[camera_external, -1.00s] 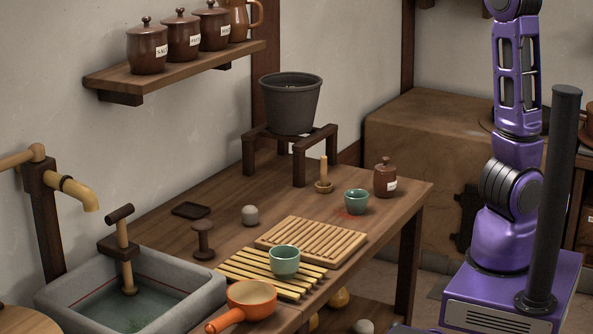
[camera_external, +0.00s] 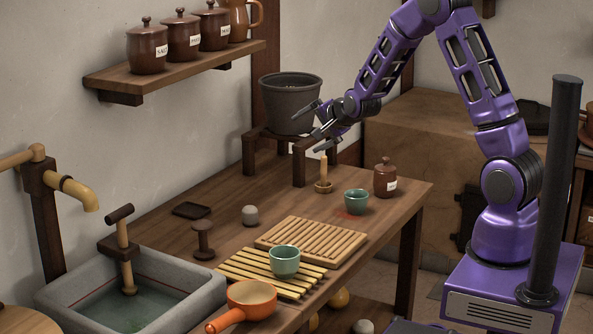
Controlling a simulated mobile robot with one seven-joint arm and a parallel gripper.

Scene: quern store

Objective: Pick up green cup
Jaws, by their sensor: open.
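Two green cups show in the external view. One green cup (camera_external: 285,261) stands upright on the front slatted wooden rack. The other green cup (camera_external: 356,202) stands upright on the table near its right end, by a reddish mark. My gripper (camera_external: 312,122) is open and empty, with its fingers spread. It is above the back of the table, in front of the dark pot, up and left of the cup near the right end. It touches neither cup.
A candle (camera_external: 323,172) in a small holder stands just below my gripper. A lidded brown jar (camera_external: 386,178) is right beside the rear cup. The dark pot (camera_external: 290,103) sits on a wooden stand. An orange pan (camera_external: 251,297) and a stone sink (camera_external: 205,295) are at the front.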

